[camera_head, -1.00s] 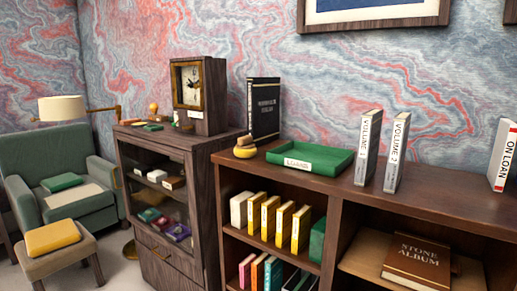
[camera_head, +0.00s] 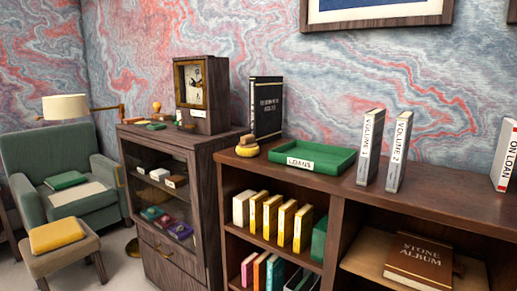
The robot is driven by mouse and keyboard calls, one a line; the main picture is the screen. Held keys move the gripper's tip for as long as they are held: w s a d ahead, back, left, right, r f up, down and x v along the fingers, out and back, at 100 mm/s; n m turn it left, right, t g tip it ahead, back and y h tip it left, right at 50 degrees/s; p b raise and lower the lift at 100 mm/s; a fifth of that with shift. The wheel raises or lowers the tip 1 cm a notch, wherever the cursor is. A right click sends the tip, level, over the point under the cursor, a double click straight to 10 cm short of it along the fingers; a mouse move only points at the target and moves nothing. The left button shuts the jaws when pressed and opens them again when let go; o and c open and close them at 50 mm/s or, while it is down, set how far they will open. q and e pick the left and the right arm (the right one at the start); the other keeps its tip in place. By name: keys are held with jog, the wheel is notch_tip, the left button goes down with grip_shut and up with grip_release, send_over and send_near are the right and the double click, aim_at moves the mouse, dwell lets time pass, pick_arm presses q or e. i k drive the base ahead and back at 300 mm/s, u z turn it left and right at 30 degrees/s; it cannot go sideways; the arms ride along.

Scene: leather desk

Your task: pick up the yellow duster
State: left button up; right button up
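A small rounded yellow thing (camera_head: 247,151) with a brown block on top lies at the left end of the bookcase top, in front of a black book. It may be the yellow duster, but it is too small to tell. A flat yellow thing (camera_head: 56,236) lies on the footstool at the lower left; whether it is cloth, cushion or book is not clear. Neither of my grippers is in view.
A green tray labelled LOANS (camera_head: 311,158) stands right of the small yellow thing. Grey volumes (camera_head: 384,149) stand beyond it. A dark cabinet (camera_head: 180,205) with a clock (camera_head: 202,95) stands left. The bookcase top (camera_head: 450,185) is mostly clear on the right.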

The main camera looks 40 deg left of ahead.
aim_at(247, 147)
jog(key=z, duration=2.55)
jog(key=k, duration=1.85)
jog(key=u, duration=2.15)
